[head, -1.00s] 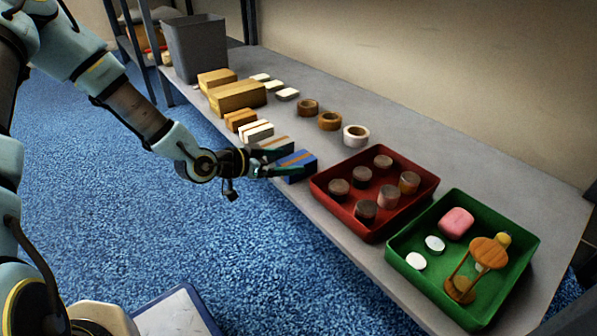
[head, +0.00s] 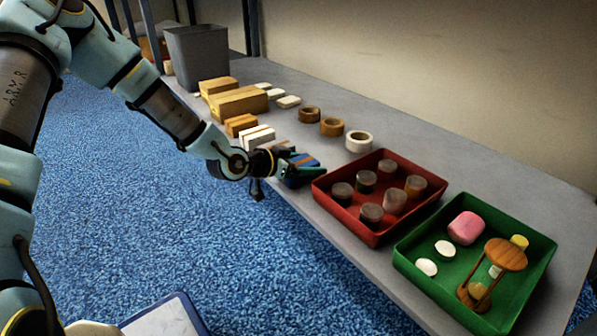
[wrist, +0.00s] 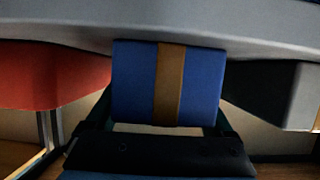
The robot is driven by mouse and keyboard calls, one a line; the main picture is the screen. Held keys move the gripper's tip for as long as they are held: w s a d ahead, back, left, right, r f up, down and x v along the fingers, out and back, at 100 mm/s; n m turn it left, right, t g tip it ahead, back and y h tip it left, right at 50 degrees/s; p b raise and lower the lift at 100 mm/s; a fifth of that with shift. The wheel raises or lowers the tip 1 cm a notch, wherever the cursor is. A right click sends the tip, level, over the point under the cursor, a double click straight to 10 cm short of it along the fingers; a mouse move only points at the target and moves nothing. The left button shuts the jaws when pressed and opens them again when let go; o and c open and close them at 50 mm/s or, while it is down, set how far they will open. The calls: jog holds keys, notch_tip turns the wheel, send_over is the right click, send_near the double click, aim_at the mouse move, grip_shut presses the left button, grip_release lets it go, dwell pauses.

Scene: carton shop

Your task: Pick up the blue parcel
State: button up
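The blue parcel (head: 305,169) has a brown band and sits near the front edge of the grey shelf, just left of the red tray. My gripper (head: 287,166) reaches it from the left, with its dark green fingers at the parcel. In the wrist view the blue parcel (wrist: 205,85) lies straight ahead between the fingers of my gripper (wrist: 166,118), one on each side. I see no clear gap, but whether the fingers press on it I cannot tell. The parcel's underside is hidden.
The red tray (head: 334,197) with several jars is close on the right, and the green tray (head: 540,262) is beyond it. White parcels (head: 257,136) stand left of my gripper. Tape rolls (head: 358,141) lie behind. Shelf space behind the red tray is free.

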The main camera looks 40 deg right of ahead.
jog(key=c, duration=1.2)
jog(key=shift+c, duration=0.2)
